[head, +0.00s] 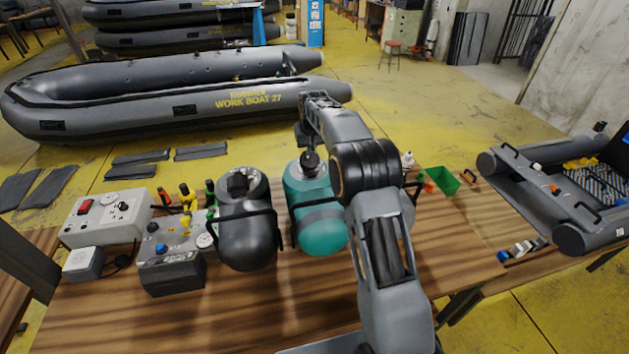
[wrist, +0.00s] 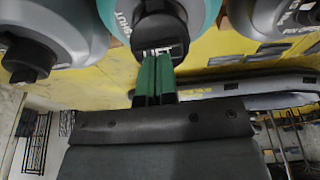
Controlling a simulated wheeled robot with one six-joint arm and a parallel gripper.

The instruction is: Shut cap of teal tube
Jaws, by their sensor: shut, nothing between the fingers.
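The teal tube (head: 316,228) lies on the wooden table in the middle of the head view, partly behind my arm. Its black cap (head: 309,162) is at the far end. In the wrist view the teal tube (wrist: 200,12) is at the top, with the word SHUT on its shell beside the black cap (wrist: 165,30). My gripper (wrist: 157,58) has green fingers, pressed together and empty. Their tips are right at the cap's lower edge in that view; I cannot tell whether they touch it. The fingers do not show clearly in the head view.
A dark grey tube (head: 247,235) with a black handle lies just left of the teal one. Control boxes (head: 108,218) stand further left. A green bin (head: 443,181) is on the right. A grey inflatable boat (head: 160,95) lies beyond the table.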

